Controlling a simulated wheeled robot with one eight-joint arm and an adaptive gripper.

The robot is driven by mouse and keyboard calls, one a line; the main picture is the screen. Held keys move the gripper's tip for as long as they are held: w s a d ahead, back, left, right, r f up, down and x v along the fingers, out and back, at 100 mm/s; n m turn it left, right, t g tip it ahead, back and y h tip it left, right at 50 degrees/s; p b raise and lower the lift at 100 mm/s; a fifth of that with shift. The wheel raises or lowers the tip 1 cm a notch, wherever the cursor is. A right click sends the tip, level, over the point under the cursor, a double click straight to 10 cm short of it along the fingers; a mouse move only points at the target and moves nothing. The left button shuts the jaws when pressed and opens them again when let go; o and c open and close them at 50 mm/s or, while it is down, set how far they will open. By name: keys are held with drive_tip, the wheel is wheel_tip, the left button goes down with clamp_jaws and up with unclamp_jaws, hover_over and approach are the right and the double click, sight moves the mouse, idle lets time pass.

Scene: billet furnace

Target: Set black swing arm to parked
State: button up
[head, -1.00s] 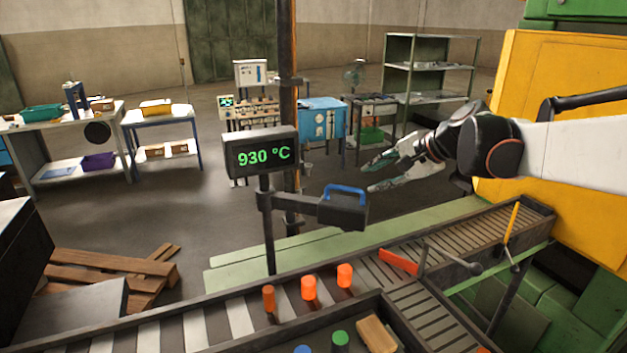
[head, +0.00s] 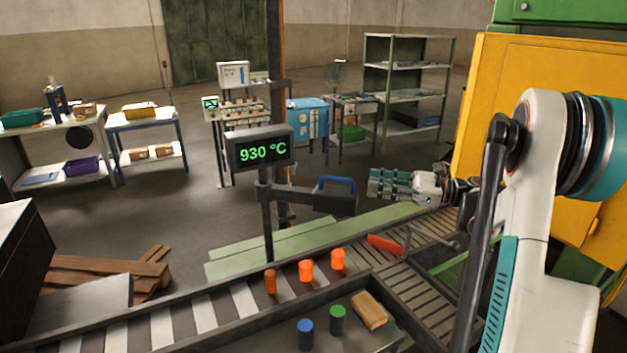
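The black swing arm (head: 288,195) reaches out to the right from a dark upright post in the head view. It ends in a black box (head: 335,203) with a blue handle (head: 337,181) on top. The handle stands free. My gripper (head: 371,184) is just right of the handle in the picture, with its fingers pointing left. A gap shows between the fingertips and the handle, but the depth between them is hard to judge. The fingers overlap from this side, so their opening is hidden. No object shows in them.
A display reading 930 °C (head: 258,148) sits on the same post. Below runs a conveyor (head: 205,318) with several orange billets (head: 306,271). A yellow furnace housing (head: 480,100) is at right.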

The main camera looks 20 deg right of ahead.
sight(329, 177)
drive_tip(key=x, duration=1.3)
drive_tip(key=shift+w+a+f+b, duration=0.1)
drive_tip(key=shift+w+a+b, duration=0.15)
drive_tip(key=shift+b, duration=0.05)
clamp_jaws()
